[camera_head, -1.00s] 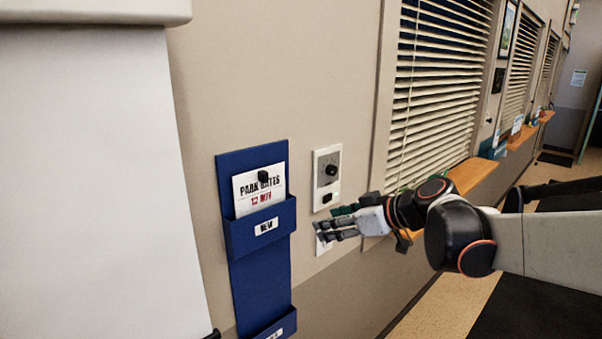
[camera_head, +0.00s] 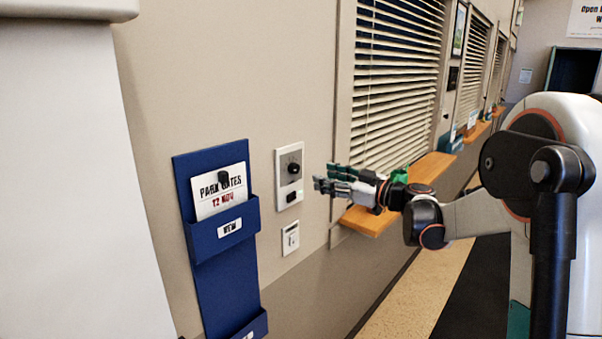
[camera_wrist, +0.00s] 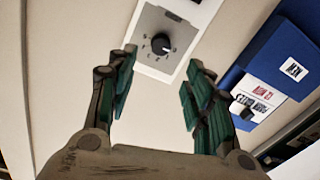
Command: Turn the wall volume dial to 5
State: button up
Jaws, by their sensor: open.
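The volume dial (camera_head: 293,168) is a round black knob on a white wall plate (camera_head: 281,193), with a small dark block below the knob. In the wrist view the dial (camera_wrist: 160,44) sits upside down near the top, with a white pointer mark and tick marks around it on a grey face. My gripper (camera_head: 318,179) is open and empty, to the right of the plate and apart from it in the head view. In the wrist view my gripper's (camera_wrist: 156,84) fingers are spread, with the dial beyond their tips and between them. The number at the pointer is too small to read.
A blue wall pocket holder (camera_head: 215,275) with a card (camera_head: 219,190) hangs left of the plate. A smaller white plate (camera_head: 290,238) is below it. A window with blinds (camera_head: 395,90) and an orange ledge (camera_head: 375,219) is to the right.

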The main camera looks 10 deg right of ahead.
aim_at(297, 169)
jog(key=b+x, duration=0.1)
jog(key=x, duration=0.9)
jog(key=c, duration=1)
